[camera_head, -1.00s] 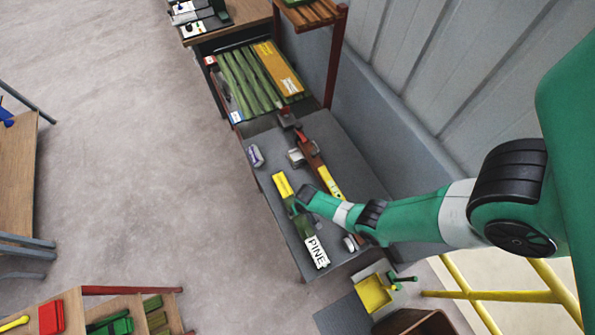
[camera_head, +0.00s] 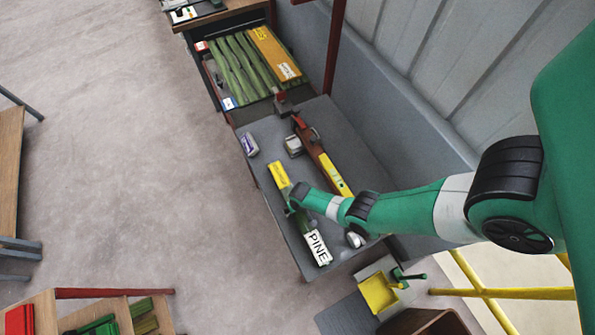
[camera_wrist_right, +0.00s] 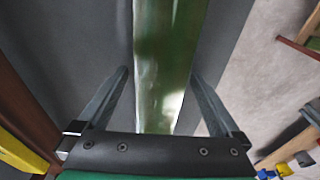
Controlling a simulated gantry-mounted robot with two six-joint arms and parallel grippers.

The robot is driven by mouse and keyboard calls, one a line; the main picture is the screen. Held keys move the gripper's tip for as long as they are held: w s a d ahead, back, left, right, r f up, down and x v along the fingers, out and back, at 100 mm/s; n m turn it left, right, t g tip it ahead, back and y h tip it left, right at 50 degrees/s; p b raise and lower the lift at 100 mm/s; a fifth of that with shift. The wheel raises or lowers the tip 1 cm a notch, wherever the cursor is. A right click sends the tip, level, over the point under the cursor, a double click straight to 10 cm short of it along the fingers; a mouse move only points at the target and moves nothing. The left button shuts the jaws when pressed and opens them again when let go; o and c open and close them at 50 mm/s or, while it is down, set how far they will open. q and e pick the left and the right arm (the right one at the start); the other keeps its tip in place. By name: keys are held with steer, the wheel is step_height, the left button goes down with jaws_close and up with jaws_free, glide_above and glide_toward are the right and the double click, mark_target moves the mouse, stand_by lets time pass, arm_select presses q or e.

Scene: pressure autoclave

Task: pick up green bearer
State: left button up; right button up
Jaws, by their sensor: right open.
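The green bearer (camera_head: 303,222) lies on the grey bench top. It has a yellow end (camera_head: 278,176) and a white label reading PINE (camera_head: 318,247) at its near end. My right gripper (camera_head: 291,204) is at the bearer's middle, and its arm reaches in from the right. In the right wrist view the green bearer (camera_wrist_right: 163,65) runs lengthwise between the two open fingers of the right gripper (camera_wrist_right: 160,82), with a gap on each side. Whether the fingertips are below its top face is unclear. My left gripper is not in view.
A long red-brown bar with a yellow piece (camera_head: 332,176) lies beside the bearer on the grey bench (camera_head: 262,136). Small items lie near the far end. A rack of green bars (camera_head: 240,68) stands beyond. A corrugated wall (camera_head: 425,70) borders the right.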

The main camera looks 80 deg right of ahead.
steer(key=shift+r, duration=0.1)
jaws_close()
stand_by(0.3)
steer(key=shift+r+p, duration=0.45)
steer(key=shift+r, duration=0.05)
step_height(320, 180, up, 3)
steer(key=shift+f+p, duration=0.1)
steer(key=shift+p, duration=1)
steer(key=a+r+p, duration=0.1)
steer(key=r+p, duration=0.1)
steer(key=a+r+p, duration=0.3)
steer(key=r+p, duration=0.1)
steer(key=p, duration=0.1)
steer(key=shift+s+a+r, duration=0.15)
steer(key=shift+s+a, duration=0.2)
steer(key=s+a+r+p, duration=0.1)
steer(key=a+r+p, duration=0.2)
steer(key=a, duration=0.6)
steer(key=shift+s+p, duration=0.2)
steer(key=shift+p, duration=0.2)
